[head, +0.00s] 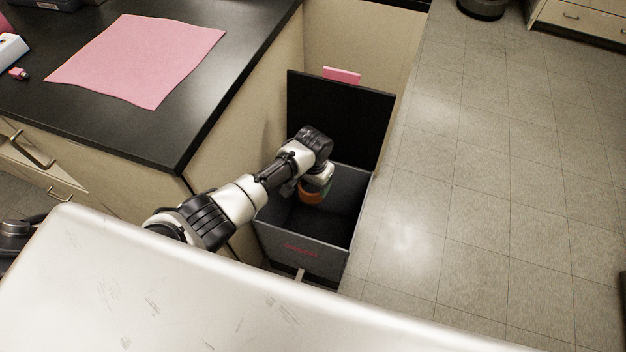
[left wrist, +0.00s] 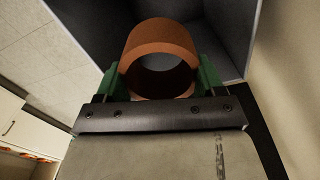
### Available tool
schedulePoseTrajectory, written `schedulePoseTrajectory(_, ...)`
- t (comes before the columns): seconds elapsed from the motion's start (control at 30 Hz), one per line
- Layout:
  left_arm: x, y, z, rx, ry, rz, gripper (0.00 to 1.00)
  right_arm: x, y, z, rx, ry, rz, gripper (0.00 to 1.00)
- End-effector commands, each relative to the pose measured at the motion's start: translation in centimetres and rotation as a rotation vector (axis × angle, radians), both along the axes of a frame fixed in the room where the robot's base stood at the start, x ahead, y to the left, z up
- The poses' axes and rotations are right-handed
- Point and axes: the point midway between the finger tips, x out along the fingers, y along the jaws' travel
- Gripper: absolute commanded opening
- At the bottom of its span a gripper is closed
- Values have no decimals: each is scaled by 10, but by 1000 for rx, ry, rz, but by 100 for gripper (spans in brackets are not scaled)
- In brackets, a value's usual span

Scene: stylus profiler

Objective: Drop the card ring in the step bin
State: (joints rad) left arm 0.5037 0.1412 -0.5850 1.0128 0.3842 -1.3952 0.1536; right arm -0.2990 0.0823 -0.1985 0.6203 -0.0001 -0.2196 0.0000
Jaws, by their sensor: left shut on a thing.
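The card ring (left wrist: 161,39) is a short brown-orange tube, held between the green fingers of my left gripper (left wrist: 162,82) in the left wrist view. In the head view the ring (head: 309,196) shows below my left gripper (head: 317,185), which points down over the mouth of the step bin. The step bin (head: 302,250) is a dark grey box with red lettering on its front, and its black lid (head: 340,112) stands open at the back. The bin's inside wall (left wrist: 228,38) lies beyond the ring in the left wrist view. My right gripper is not in view.
The black bench top (head: 245,62) with a pink sheet (head: 142,58) is left of the bin. A beige cabinet side (head: 262,115) stands close beside the bin. The tiled floor (head: 480,190) to the right is clear.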

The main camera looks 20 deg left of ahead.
Motion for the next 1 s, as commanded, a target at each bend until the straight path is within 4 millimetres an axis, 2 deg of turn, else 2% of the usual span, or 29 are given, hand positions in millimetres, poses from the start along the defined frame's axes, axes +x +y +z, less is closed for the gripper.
schedulePoseTrajectory(0.27,0,0,0,0,-1,0,26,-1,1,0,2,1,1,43)
schedulePoseTrajectory(0.3,0,0,0,0,-1,0,75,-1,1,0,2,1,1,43)
schedulePoseTrajectory(0.47,0,0,0,0,0,0,99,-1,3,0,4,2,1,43)
schedulePoseTrajectory(0.77,0,0,2,0,-1,0,99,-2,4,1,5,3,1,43)
schedulePoseTrajectory(0.87,0,0,12,-1,-2,0,99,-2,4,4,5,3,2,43)
schedulePoseTrajectory(1.0,1,0,38,-1,-4,1,99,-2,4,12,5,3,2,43)
